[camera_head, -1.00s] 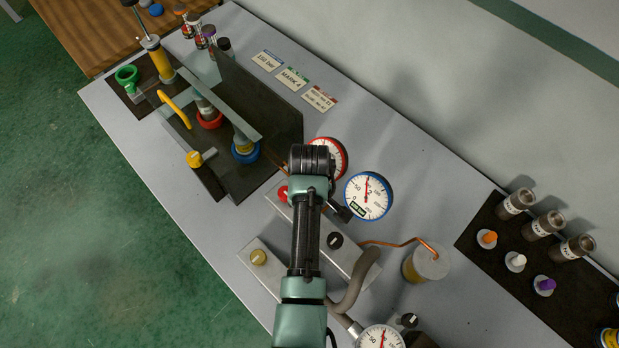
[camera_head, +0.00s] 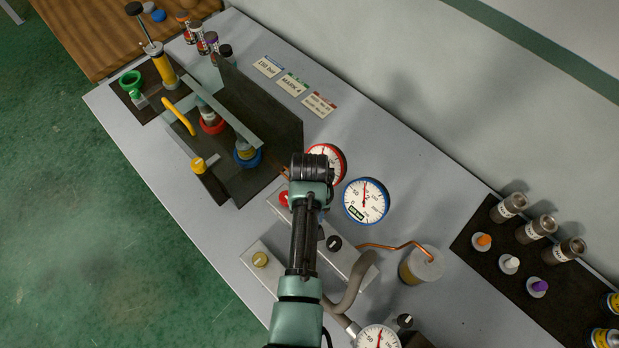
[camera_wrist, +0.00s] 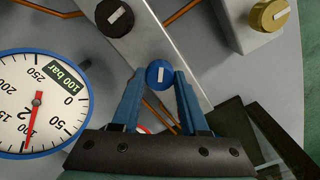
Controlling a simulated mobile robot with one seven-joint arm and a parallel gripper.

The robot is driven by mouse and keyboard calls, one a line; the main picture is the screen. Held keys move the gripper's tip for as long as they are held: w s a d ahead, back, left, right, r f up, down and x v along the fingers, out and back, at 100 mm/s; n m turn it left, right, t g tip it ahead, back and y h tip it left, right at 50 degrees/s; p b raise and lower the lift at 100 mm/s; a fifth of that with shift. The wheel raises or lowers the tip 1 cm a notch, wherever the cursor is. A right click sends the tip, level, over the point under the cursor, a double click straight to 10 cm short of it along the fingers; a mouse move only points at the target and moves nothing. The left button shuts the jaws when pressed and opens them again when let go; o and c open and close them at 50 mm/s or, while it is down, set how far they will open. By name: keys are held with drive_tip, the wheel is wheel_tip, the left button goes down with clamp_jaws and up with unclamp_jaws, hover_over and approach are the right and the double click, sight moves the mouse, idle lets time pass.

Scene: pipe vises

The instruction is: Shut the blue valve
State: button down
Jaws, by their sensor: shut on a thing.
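The blue valve is a round blue knob (camera_wrist: 159,73) with a white mark, on a grey metal bar (camera_wrist: 150,45) in the wrist view. The mark runs roughly up and down in that view. The two blue fingers of my gripper (camera_wrist: 158,80) stand on either side of the knob, shut on it. In the head view my arm hides the knob. The blue-rimmed gauge (camera_head: 366,201) is right of my arm; it also shows in the wrist view (camera_wrist: 40,104), tagged 100 bar, with its red needle off the zero end.
A black knob (camera_wrist: 114,17) is on the same bar, and a yellow knob (camera_wrist: 269,14) is on another block. A red-rimmed gauge (camera_head: 328,160) is close by my wrist. A copper pipe (camera_head: 405,248) and a hose (camera_head: 349,291) are right of my arm.

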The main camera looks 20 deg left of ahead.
drive_tip(key=m+p, duration=0.1)
drive_tip(key=m, duration=0.4)
drive_tip(key=shift+r, duration=0.1)
drive_tip(key=shift+w+m+p, duration=0.1)
drive_tip(key=shift+m+p, duration=0.3)
drive_tip(key=shift+m, duration=2)
drive_tip(key=shift+c, duration=2.1)
unclamp_jaws()
wheel_tip(320, 180, up, 13)
drive_tip(key=b, duration=0.1)
drive_tip(key=shift+b, duration=0.4)
